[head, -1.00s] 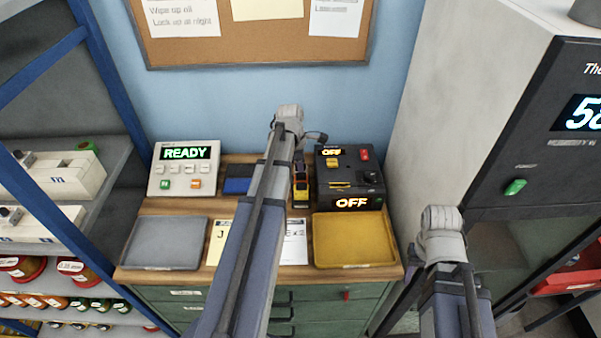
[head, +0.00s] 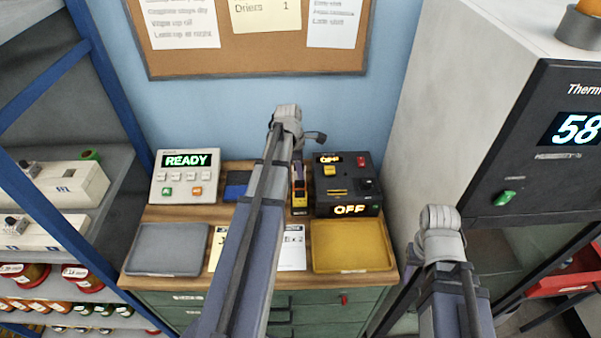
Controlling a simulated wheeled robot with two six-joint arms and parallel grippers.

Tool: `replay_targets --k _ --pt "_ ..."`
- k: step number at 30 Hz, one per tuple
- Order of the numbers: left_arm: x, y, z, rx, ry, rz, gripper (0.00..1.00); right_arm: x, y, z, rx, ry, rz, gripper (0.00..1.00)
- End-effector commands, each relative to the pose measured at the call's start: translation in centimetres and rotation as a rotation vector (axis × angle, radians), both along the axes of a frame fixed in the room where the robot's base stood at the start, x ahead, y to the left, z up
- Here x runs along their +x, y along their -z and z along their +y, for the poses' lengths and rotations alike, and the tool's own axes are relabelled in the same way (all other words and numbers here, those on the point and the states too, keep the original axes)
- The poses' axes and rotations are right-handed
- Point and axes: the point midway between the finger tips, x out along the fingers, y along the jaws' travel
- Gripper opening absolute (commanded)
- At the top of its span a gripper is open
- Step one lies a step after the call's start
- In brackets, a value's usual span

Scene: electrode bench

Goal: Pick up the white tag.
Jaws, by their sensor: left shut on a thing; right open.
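I cannot make out a white tag for certain. A white printed sheet (head: 292,250) lies on the bench between the trays, partly behind my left arm. A pale yellow card (head: 218,250) is left of it, also partly covered. My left gripper (head: 316,138) is at the far end of my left arm, over the back of the bench. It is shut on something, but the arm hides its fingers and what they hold. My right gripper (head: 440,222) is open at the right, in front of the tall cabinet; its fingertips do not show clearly.
A grey tray (head: 167,250) and a yellow tray (head: 352,247) lie on the wooden bench. Behind are a READY box (head: 184,178), a blue block (head: 237,187), a yellow-black device (head: 299,192) and a black OFF box (head: 347,185). Shelves (head: 65,195) stand left, a cabinet (head: 480,120) right.

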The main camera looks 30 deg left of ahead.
Motion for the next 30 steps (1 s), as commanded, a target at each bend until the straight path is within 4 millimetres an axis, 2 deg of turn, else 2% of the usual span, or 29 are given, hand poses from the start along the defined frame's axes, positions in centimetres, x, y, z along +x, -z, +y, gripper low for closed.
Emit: replay_targets --k 1,3,9,12,22,23,27,30 --pt "0.0 -1.6 0.0 0.0 0.0 0.0 0.0 0.0 -1.6 0.0 0.0 0.0 0.0 0.5" --pt "0.0 -2.8 0.0 0.0 0.0 0.0 0.0 0.0 -2.8 0.0 0.0 -0.001 0.0 0.5" --pt "0.0 -5.7 0.0 0.0 0.0 0.0 0.0 0.0 -5.7 0.0 0.0 -0.001 0.0 0.5" --pt "0.0 -6.5 0.0 0.0 0.0 0.0 0.0 0.0 -6.5 0.0 0.001 0.002 0.0 0.5" --pt "0.0 -6.6 0.0 0.0 0.0 0.0 0.0 0.0 -6.6 0.0 0.001 0.003 0.0 0.5" --pt "0.0 -6.6 0.0 0.0 0.0 0.0 0.17 0.0 -6.6 0.0 0.001 0.003 0.0 0.5" --pt "0.0 -6.6 0.0 0.0 0.0 0.0 0.01 0.0 -6.6 0.0 0.001 0.003 0.0 0.5" --pt "0.0 -6.6 0.0 0.0 0.0 0.0 0.0 0.0 -6.6 0.0 0.001 0.003 0.0 0.5"
